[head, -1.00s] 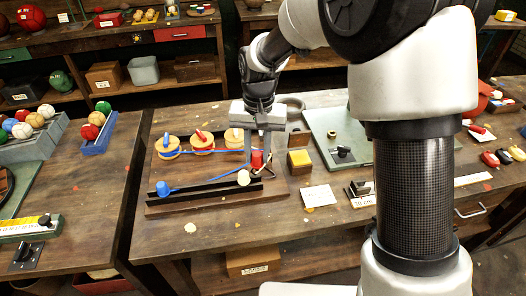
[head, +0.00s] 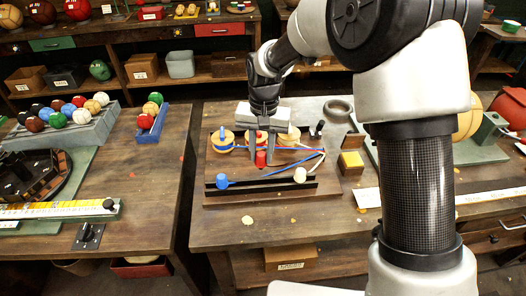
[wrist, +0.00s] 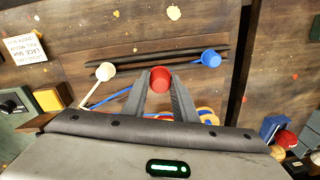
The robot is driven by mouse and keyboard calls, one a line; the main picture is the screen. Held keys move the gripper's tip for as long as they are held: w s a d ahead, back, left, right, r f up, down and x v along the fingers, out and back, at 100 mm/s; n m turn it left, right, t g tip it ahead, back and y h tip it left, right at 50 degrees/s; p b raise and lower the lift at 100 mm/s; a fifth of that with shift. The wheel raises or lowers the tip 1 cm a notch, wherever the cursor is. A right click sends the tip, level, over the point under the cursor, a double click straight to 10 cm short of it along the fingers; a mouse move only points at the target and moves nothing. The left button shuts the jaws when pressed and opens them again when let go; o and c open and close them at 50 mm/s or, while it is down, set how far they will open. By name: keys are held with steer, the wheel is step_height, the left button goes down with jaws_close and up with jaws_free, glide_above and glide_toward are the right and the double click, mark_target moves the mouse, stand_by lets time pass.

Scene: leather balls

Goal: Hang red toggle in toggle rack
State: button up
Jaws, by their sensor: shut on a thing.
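In the head view my gripper (head: 262,160) is shut on the red toggle (head: 261,158), holding it over the middle of a dark wooden board (head: 328,185). The toggle also shows between the fingertips in the wrist view (wrist: 160,76). The black toggle rack (head: 262,184) runs along the board's front edge, just in front of the held toggle. A blue toggle (head: 221,181) is at the rack's left end and a cream toggle (head: 300,175) towards its right end, both with cords. The red toggle's lower end and cord are hard to make out.
Round yellow wooden pieces (head: 222,140) stand along the back of the board, partly hidden by my gripper. A yellow block (head: 352,160) stands to the right of the board. Bare tabletop (head: 270,225) lies in front.

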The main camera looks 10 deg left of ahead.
mark_target(262, 164)
steer(key=shift+f+b, duration=1.55)
steer(key=shift+f, duration=0.85)
steer(key=shift+d+f+b, duration=0.1)
steer(key=shift+f+b, duration=1)
steer(key=shift+f, duration=0.55)
steer(key=o, duration=1)
steer(key=shift+o, duration=0.2)
steer(key=shift+r, duration=0.15)
step_height(262, 164, up, 17)
steer(key=p, duration=0.1)
steer(key=shift+d, duration=0.35)
steer(key=shift+r, duration=0.15)
